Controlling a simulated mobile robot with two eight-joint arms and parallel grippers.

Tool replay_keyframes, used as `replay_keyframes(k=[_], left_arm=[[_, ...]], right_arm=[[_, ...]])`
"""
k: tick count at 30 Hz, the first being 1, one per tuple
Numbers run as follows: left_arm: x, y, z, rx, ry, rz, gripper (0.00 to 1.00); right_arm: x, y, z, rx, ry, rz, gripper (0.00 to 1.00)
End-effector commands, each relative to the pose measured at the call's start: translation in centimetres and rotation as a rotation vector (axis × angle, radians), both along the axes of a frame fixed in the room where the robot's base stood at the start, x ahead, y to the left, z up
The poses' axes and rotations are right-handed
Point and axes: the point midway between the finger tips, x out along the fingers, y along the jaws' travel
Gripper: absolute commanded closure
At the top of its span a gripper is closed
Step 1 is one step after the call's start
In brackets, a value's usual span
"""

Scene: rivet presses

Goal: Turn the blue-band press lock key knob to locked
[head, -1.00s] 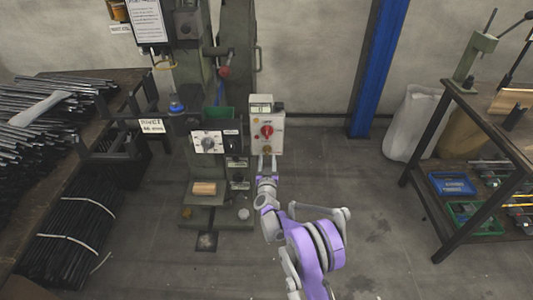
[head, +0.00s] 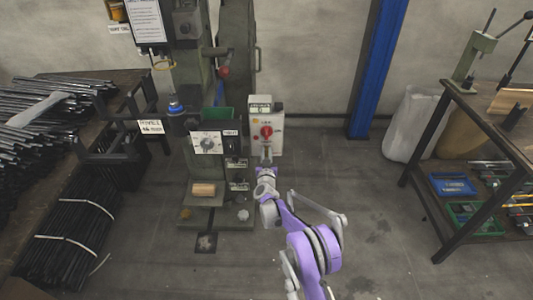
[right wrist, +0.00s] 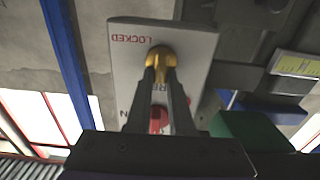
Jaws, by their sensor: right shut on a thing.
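The press (head: 207,90) stands left of centre in the head view, with a blue band (head: 176,108) at its left. A pale control box (head: 277,140) with a red knob (head: 266,131) is on its right side. My right gripper (head: 266,152) is at the box's lower part. In the right wrist view, its two fingers (right wrist: 161,72) are shut on a yellow key knob (right wrist: 161,53). Upside-down lettering LOCKED (right wrist: 137,38) is printed beside the knob. The red knob (right wrist: 158,120) shows between the fingers. The key's exact angle is partly hidden by the fingers. My left gripper is not in view.
A bench with metal rods (head: 50,100) is at the left. A dial panel (head: 207,143) is left of the control box. A blue post (head: 377,70) and a dark-framed table (head: 480,112) are at the right. The floor between is clear.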

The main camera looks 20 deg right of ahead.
Motion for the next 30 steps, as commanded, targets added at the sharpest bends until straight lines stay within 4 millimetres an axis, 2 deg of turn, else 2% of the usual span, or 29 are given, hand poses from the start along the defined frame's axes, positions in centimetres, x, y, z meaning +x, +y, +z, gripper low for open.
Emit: replay_keyframes(k=[14,20,30], left_arm=[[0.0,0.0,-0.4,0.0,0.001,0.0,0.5],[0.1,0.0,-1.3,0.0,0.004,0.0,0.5],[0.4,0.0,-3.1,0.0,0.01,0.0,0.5]], right_arm=[[0.0,-0.1,-0.1,0.044,-0.013,0.0,1.0],[-0.1,-0.3,-0.2,0.155,-0.044,-0.001,1.0],[-0.2,-0.7,-0.3,0.45,-0.129,-0.001,1.0]])
